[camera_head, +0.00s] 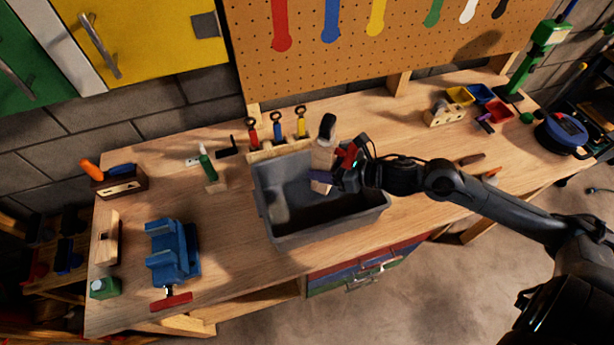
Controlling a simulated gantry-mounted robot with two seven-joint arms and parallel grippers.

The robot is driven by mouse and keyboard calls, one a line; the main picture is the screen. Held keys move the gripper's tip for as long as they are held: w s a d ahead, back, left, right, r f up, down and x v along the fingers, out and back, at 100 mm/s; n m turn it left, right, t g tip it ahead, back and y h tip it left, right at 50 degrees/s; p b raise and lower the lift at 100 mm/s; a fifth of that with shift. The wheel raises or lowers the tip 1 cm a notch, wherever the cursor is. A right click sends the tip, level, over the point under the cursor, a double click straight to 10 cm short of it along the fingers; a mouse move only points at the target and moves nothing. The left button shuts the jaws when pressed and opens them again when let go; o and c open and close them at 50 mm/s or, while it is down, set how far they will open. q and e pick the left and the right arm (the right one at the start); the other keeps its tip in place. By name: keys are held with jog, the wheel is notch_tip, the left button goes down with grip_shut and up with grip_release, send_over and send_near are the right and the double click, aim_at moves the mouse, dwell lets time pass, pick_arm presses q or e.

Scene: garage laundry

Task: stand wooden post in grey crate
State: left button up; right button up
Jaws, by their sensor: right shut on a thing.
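The grey crate (325,230) stands on the workbench near its front edge, open at the top. My right gripper (334,170) is shut on the post from the right side. The post's lower end shows against the crate's inside; I cannot tell whether it touches the floor of the crate. My left gripper is not in view.
A rack of tools with coloured handles (277,130) stands just behind the crate. A blue vise (172,252) is at the left front. Small coloured bins (480,95) sit at the back right. The bench (235,255) between vise and crate is clear.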

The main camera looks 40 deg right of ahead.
jog(key=shift+w+a+f, duration=0.4)
jog(key=shift+w+f, duration=0.25)
jog(key=shift+f, duration=0.4)
jog(key=shift+w+a+f, duration=0.35)
jog(key=shift+w+f, duration=0.3)
jog(key=shift+f, duration=0.4)
jog(key=shift+w+a+f, duration=0.4)
jog(key=shift+w+f, duration=0.25)
jog(key=shift+f, duration=0.5)
jog(key=shift+f, duration=0.15)
jog(key=o, duration=1)
